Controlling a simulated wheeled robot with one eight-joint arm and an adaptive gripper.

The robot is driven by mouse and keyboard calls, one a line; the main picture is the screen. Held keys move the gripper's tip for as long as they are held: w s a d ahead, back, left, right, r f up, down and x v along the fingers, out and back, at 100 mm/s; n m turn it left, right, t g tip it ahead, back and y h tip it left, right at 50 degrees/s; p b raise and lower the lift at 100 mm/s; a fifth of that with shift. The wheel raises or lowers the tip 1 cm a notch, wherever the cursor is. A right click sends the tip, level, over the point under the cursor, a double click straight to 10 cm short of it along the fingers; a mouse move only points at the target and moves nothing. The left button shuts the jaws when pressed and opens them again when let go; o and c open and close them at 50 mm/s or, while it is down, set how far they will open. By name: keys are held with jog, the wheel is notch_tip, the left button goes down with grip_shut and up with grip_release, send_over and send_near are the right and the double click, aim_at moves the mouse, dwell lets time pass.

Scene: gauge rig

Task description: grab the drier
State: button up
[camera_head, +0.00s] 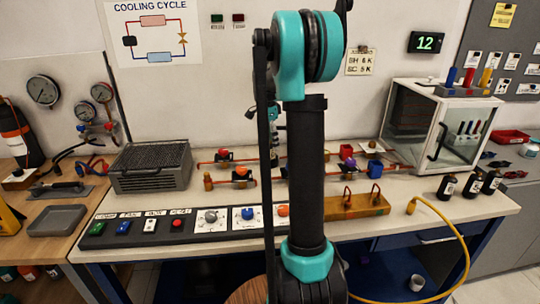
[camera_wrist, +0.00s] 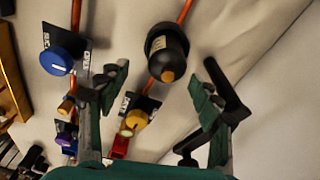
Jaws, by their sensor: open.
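The drier (camera_wrist: 168,52) looks like a dark cylinder with a brass-coloured end, in line with a copper pipe (camera_wrist: 184,12) in the wrist view. My gripper (camera_wrist: 165,78) is open, one finger on each side in the picture, with the drier showing between and just beyond the fingertips. I see no contact with it, and the depth gap is hard to judge. In the head view my arm covers the middle of the pipe rig, and I cannot make out the drier there. Only a small teal part of my gripper shows behind the arm.
A blue-knobbed valve (camera_wrist: 57,61) and a yellow-knobbed part (camera_wrist: 136,118) are close to my left finger in the wrist view. On the bench are a grey finned unit (camera_head: 150,168), a wooden block with copper loops (camera_head: 345,207) and a clear-sided box (camera_head: 425,122).

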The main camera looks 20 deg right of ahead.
aim_at(271, 150)
jog(key=f, duration=0.5)
jog(key=shift+w, duration=0.4)
jog(key=c, duration=1.4)
